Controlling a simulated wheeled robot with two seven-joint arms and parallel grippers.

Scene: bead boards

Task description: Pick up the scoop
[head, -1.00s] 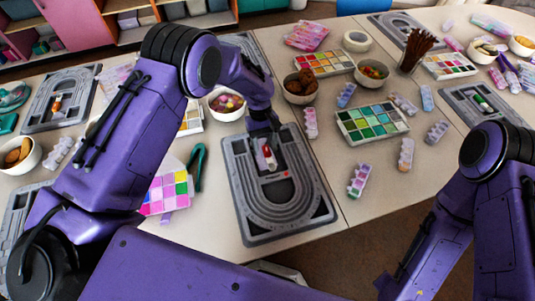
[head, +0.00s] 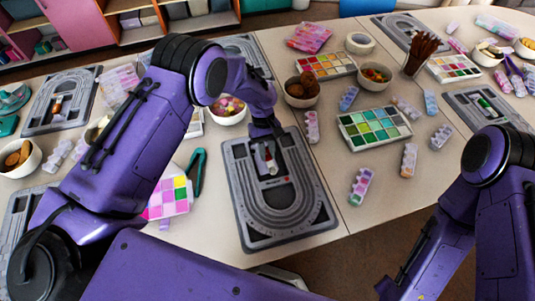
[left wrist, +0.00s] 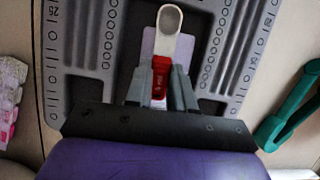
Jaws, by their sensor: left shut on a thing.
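The scoop (left wrist: 168,22) has a pale shaft with a rounded grey end and a red part. In the left wrist view it points away from me over the middle recess of a grey bead board (left wrist: 80,45). My left gripper (left wrist: 160,78) is shut on the scoop at its red part. I cannot tell whether the scoop touches the board.
Green pliers (head: 198,172) and a pink bead tray (head: 158,207) lie left of the board. A bowl of beads (head: 228,108) stands behind it. A paint-like palette (head: 372,128) and several bead strips lie to the right. The table's front right is clear.

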